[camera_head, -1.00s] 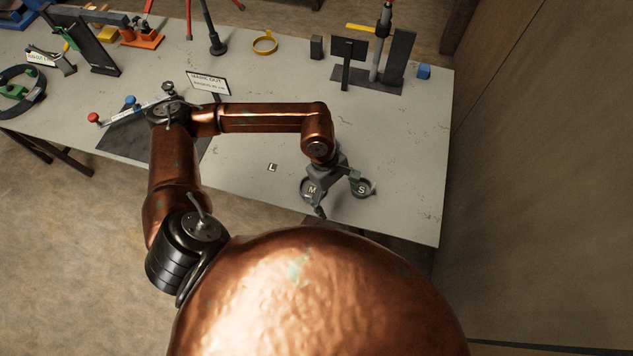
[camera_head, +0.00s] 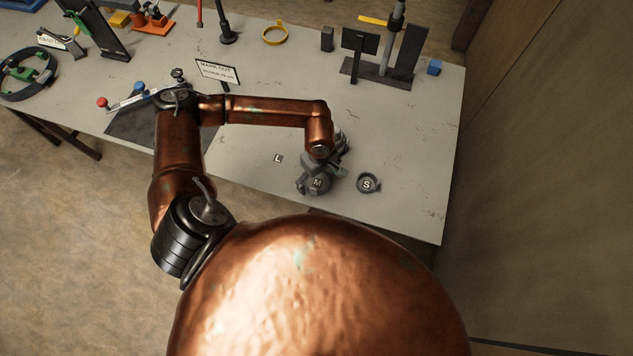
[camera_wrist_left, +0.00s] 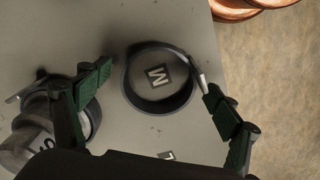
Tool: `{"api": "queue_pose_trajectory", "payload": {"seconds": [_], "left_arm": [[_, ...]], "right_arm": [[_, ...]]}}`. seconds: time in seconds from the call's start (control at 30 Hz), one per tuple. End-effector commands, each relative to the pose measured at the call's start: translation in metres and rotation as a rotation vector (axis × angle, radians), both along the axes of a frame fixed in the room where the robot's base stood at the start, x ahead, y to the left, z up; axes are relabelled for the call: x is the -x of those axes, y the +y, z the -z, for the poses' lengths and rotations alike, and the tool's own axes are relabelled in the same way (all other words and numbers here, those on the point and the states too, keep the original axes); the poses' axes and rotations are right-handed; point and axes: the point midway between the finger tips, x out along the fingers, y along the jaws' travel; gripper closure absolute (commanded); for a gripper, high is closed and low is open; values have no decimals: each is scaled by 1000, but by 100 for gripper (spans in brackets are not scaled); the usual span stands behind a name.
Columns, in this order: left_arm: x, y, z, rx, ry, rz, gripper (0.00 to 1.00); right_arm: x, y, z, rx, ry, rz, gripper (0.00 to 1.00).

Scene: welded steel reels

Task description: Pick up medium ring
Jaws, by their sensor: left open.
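The medium ring (camera_wrist_left: 164,107) is a dark round band lying flat on the grey table around a square M mark (camera_wrist_left: 159,76). In the head view the M mark (camera_head: 317,183) shows beneath my left gripper (camera_head: 319,182), which hides much of the ring. In the left wrist view my left gripper (camera_wrist_left: 157,79) is open, with one green-padded finger on each side of the ring. The right fingertip appears close to the ring's rim; whether it touches, I cannot tell. My right gripper is not in view.
The small ring (camera_head: 368,183) with its S mark sits just right of my left gripper. An L mark (camera_head: 278,158) lies on bare table to the left. A small sign (camera_head: 217,73), a yellow ring (camera_head: 275,34) and black upright stands (camera_head: 408,55) are farther back.

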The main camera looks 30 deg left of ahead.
Motion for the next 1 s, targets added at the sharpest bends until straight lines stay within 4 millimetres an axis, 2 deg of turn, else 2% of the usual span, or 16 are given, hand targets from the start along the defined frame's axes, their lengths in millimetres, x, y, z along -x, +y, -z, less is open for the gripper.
{"api": "queue_pose_trajectory", "payload": {"seconds": [0.17,0.9,1.0], "left_arm": [[0,0,0,0,-1,0,15],[0,0,0,0,-1,0,66],[0,0,-1,0,-1,0,68]], "right_arm": [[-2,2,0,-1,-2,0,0],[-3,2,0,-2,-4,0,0],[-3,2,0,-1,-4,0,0]]}}
